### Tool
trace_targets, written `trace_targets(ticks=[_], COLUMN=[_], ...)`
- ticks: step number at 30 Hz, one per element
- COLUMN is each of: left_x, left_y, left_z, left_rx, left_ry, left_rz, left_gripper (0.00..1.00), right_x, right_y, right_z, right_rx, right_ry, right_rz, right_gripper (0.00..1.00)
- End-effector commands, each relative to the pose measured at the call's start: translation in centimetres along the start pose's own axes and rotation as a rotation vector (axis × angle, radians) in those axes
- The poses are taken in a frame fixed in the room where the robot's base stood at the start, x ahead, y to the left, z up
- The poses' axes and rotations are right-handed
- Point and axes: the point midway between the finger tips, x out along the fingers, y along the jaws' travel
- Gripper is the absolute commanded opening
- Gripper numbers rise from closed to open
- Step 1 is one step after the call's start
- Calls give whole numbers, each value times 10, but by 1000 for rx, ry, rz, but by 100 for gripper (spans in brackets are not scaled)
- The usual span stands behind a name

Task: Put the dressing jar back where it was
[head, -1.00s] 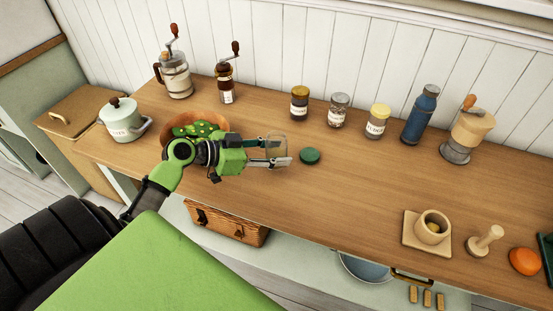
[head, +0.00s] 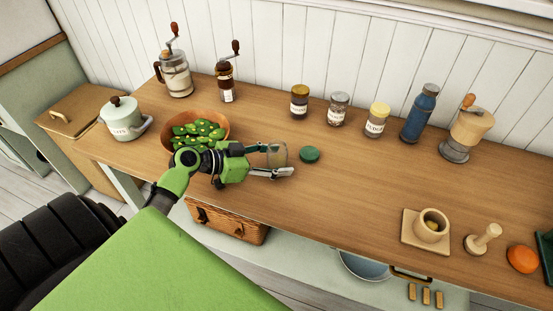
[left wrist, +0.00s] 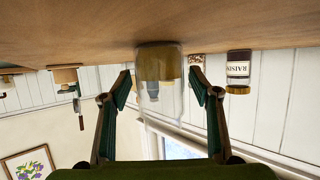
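The dressing jar (head: 278,154), a clear lidless glass, stands upright on the counter. In the left wrist view, which is upside down, the jar (left wrist: 160,95) has a yellow-brown layer at its base. My left gripper (head: 282,160) is around the jar; in the left wrist view its fingers (left wrist: 160,88) are spread with a gap on each side of the glass. A round green lid (head: 309,154) lies on the counter just right of the jar. A wooden bowl (head: 222,120) of green leaves stands behind my left wrist. My right gripper is not in view.
Several labelled jars stand along the back, including a dark one (head: 299,102) and a yellow-lidded one (head: 376,119). A blue bottle (head: 419,115) and a grinder (head: 466,135) are further right. A mortar (head: 431,226) is at front right. The counter centre is clear.

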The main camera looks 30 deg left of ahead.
Motion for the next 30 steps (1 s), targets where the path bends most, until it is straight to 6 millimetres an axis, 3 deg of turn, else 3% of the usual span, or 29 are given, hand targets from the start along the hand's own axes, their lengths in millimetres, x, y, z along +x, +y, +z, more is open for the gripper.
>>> trace_targets(ticks=[7, 21, 30], left_x=[-7, -100, -121], left_y=[0, 0, 0], left_z=[-1, 0, -2], left_rx=[1, 1, 1], left_ry=[-2, -3, 0], left_rz=[-1, -1, 1], left_gripper=[57, 57, 57], right_x=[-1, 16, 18], right_y=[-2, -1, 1], right_z=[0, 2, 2], right_rx=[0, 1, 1], right_ry=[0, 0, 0], right_rz=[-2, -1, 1], right_gripper=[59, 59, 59])
